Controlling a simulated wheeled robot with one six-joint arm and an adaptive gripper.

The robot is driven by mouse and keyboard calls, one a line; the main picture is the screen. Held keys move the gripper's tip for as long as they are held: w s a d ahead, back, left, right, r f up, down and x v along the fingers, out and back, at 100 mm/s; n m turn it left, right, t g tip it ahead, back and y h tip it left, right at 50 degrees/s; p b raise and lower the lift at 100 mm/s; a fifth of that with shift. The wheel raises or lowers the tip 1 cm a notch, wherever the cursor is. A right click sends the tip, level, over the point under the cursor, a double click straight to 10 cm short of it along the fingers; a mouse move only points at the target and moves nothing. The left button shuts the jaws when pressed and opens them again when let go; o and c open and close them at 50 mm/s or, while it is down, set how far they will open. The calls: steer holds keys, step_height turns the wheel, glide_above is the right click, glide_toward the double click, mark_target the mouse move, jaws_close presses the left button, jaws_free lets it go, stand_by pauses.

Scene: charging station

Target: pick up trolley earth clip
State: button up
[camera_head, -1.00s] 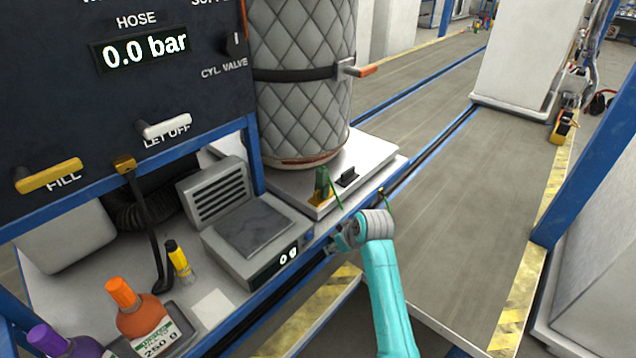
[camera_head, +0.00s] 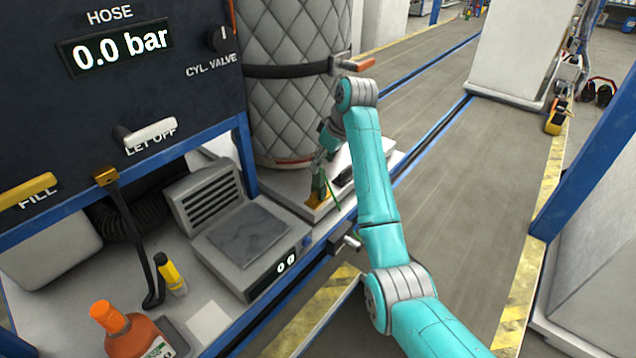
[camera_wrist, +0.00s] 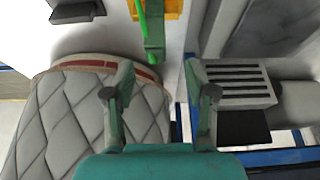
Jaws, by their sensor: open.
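The earth clip (camera_head: 317,182) is green and stands upright in a yellow block on the white trolley platform (camera_head: 328,205), in front of the quilted cylinder. A thin green lead runs beside it. In the wrist view the green clip (camera_wrist: 153,30) shows at top centre, with the yellow block (camera_wrist: 171,9) behind it. My gripper (camera_wrist: 157,66) is open, its fingers spread either side of the clip's near end. In the head view my gripper (camera_head: 322,158) is just above the clip and partly overlaps it. I cannot tell whether they touch.
The quilted cylinder (camera_head: 295,100) stands close behind my gripper. A small black part (camera_head: 344,177) sits right of the clip. Open floor (camera_head: 455,220) lies to the right.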

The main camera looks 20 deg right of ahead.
mark_target(316, 177)
steer(key=shift+d+x, duration=0.15)
steer(key=shift+x, duration=1.95)
steer(key=shift+d+x, duration=0.1)
steer(key=shift+x, duration=1.95)
steer(key=shift+w, duration=0.1)
jaws_close()
